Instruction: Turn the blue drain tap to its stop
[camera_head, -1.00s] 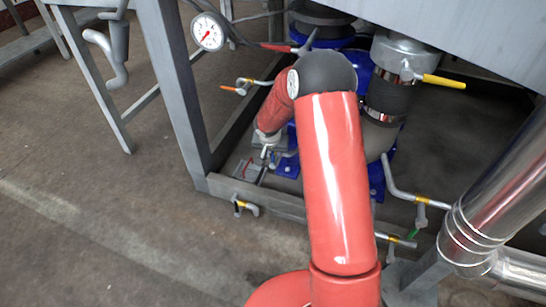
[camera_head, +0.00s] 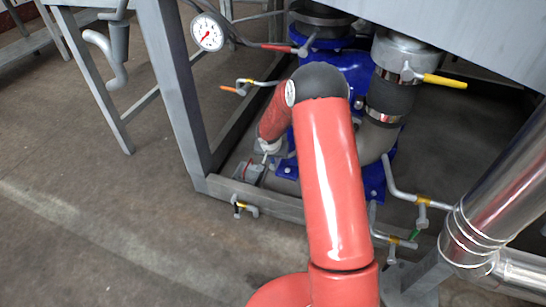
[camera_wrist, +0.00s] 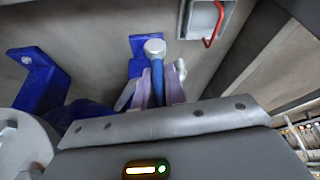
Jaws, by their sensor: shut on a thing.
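The blue drain tap (camera_wrist: 157,82) shows in the wrist view as a narrow blue lever with a round silver end (camera_wrist: 154,47). My gripper (camera_wrist: 160,85) has its two pale purple-grey fingers on either side of the blue lever, shut on it. The lever's lower part is hidden behind the grey gripper body. In the head view my red arm reaches under the steel frame, and the tap cannot be made out there.
Blue brackets (camera_wrist: 42,80) and a grey box with a red bent rod (camera_wrist: 212,25) are close by. In the head view, a steel frame (camera_head: 270,206), a yellow-handled valve (camera_head: 443,81), a gauge (camera_head: 207,32) and a shiny pipe (camera_head: 490,200) surround the arm. Open floor lies left.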

